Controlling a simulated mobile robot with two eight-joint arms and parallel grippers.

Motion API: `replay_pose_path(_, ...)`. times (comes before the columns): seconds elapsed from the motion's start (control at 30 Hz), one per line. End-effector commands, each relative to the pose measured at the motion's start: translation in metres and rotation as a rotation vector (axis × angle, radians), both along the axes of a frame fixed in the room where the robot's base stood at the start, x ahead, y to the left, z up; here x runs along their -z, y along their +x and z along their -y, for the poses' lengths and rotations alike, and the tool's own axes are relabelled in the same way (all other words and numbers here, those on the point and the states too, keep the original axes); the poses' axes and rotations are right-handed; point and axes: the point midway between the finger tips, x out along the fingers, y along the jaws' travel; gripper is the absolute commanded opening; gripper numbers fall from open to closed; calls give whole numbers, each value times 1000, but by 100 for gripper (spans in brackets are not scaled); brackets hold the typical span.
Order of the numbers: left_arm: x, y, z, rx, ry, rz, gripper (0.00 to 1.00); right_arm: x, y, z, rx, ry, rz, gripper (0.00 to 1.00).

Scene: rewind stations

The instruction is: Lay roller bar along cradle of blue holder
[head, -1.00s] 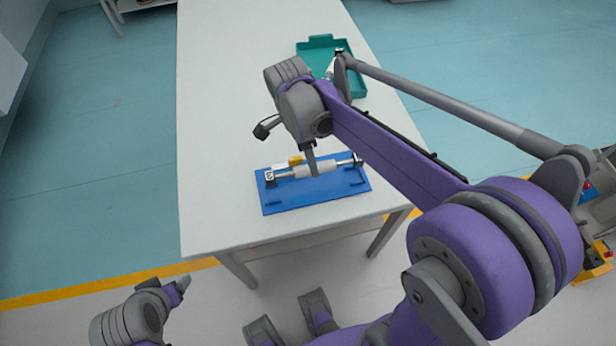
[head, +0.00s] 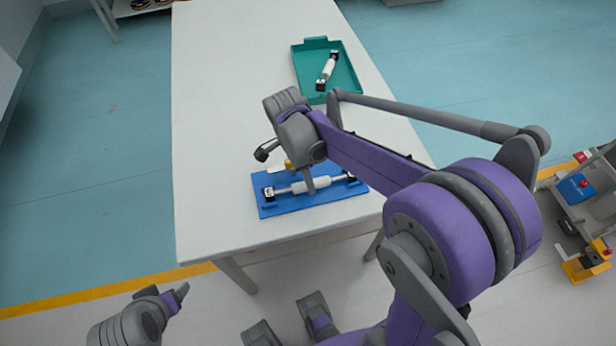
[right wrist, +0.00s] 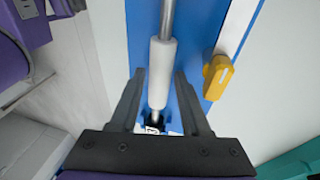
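The blue holder (head: 300,205) lies flat near the table's front edge. The roller bar (head: 325,183), with a white sleeve and dark ends, lies lengthwise along it; I cannot tell whether its ends are fully seated. My right gripper (head: 309,189) is over the bar's middle. In the right wrist view, its fingers (right wrist: 160,75) stand on either side of the white sleeve (right wrist: 162,60), open, with narrow gaps. The holder's yellow knob (right wrist: 217,76) is beside the bar. My left gripper (head: 182,291) is off the table at lower left; its opening is unclear.
A green tray (head: 299,65) stands farther back on the white table (head: 225,120) and contains another white-sleeved bar (head: 327,70). The table's left side is clear. A cart with red and yellow parts (head: 590,265) stands at the far right.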

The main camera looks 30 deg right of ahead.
Motion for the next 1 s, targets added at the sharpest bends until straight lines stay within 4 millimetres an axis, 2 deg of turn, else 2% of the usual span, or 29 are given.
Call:
replay_pose_path(0.27,-1,0,0,0,0,0,70,-1,0,0,0,0,0,47)
replay_pose_path(0.37,-4,0,0,0,0,1,70,-8,1,0,0,0,0,47)
replay_pose_path(0.47,-5,1,0,0,0,2,70,-21,4,-2,-1,0,0,47)
replay_pose_path(0.8,-13,2,0,0,0,4,70,-91,21,-9,0,0,0,47)
replay_pose_path(1.0,-15,2,0,0,0,5,70,-114,27,-12,0,0,0,47)
